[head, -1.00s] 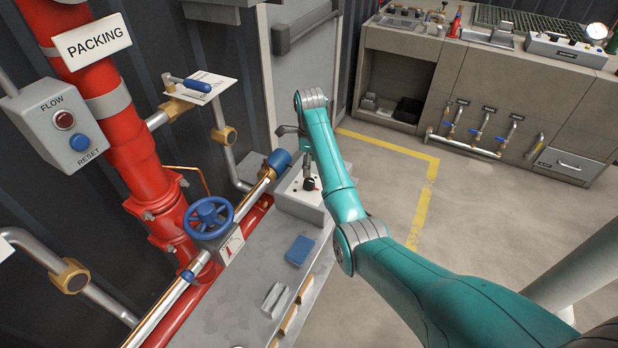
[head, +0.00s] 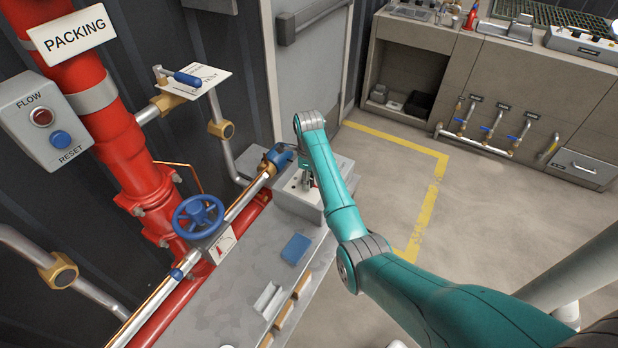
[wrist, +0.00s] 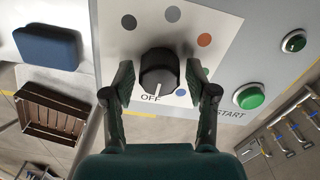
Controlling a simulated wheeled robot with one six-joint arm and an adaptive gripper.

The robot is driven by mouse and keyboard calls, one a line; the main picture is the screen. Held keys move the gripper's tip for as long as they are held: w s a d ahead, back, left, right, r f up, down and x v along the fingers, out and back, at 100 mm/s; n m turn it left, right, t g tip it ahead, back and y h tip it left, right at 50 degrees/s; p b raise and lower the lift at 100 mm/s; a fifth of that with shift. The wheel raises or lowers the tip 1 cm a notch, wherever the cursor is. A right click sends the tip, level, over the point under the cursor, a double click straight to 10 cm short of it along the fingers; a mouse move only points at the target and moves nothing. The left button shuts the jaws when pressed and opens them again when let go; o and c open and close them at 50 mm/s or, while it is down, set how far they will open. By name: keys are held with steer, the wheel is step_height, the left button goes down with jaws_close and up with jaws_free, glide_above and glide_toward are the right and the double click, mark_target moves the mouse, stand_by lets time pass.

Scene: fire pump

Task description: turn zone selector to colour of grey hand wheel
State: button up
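The zone selector is a black round knob (wrist: 158,66) on a white plate (wrist: 105,30) in the wrist view. Its white pointer line faces the OFF label. Around it are a dark grey dot (wrist: 128,22), a lighter grey dot (wrist: 172,14), an orange-red dot (wrist: 204,40) and a blue dot (wrist: 180,92), partly by a finger. My gripper (wrist: 159,76) is open, one finger on each side of the knob, with visible gaps. In the head view a hand wheel (head: 198,217) is blue; I see no grey hand wheel. The knob is hardly visible there beside my arm.
A green START button (wrist: 249,96) and a smaller green-black knob (wrist: 294,42) are right of the selector. A blue block (head: 296,249) lies on the grey bench (head: 235,290). A red pipe (head: 110,140) with a blue-handled valve (head: 187,79) stands left.

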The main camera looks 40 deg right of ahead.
steer(key=c, duration=0.7)
